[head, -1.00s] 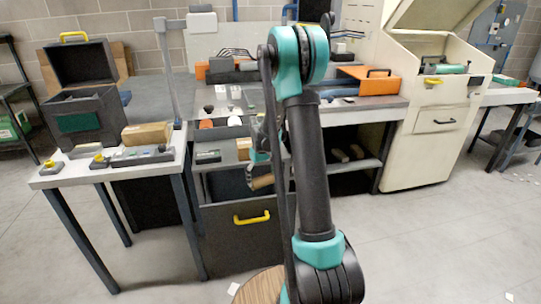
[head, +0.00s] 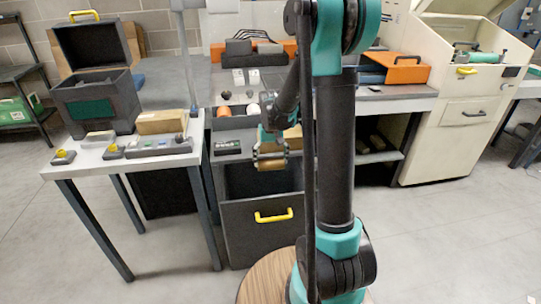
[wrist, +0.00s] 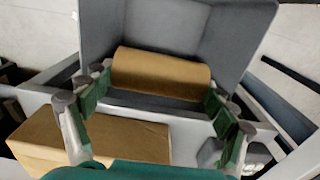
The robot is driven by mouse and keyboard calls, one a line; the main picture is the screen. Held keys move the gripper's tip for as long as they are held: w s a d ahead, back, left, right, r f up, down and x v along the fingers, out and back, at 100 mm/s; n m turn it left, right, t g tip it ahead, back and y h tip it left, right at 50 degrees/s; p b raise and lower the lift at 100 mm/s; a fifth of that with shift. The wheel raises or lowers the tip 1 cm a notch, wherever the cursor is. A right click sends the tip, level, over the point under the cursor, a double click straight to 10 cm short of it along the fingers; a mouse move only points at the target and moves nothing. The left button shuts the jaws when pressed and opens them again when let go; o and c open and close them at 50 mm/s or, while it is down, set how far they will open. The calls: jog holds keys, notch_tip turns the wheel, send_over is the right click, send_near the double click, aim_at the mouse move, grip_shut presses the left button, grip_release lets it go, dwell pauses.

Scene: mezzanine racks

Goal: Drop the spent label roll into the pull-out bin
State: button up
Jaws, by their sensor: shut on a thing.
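The spent label roll is a brown cardboard cylinder (head: 271,164), lying level. My gripper (head: 271,152) is shut on it, and it also shows between the green finger pads in the wrist view (wrist: 160,70). The pull-out bin (head: 258,238) is a dark grey drawer with a yellow handle, pulled out below the worktop. The roll is in front of the bin's opening in the head view, apparently above it. The bin's grey inner walls (wrist: 165,25) show behind the roll in the wrist view. The bin's floor is partly hidden.
A cardboard box (wrist: 95,138) sits on the worktop close to my gripper. A small table (head: 120,158) with a dark case (head: 97,105) and button boxes stands at the left. A cream machine (head: 455,140) stands at the right. My arm hides part of the bench.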

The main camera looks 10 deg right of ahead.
jog(key=shift+f, duration=1.25)
jog(key=o, duration=0.9)
jog(key=shift+r, duration=0.1)
notch_tip(320, 180, up, 12)
jog(key=shift+f, duration=0.1)
jog(key=shift+s, duration=0.1)
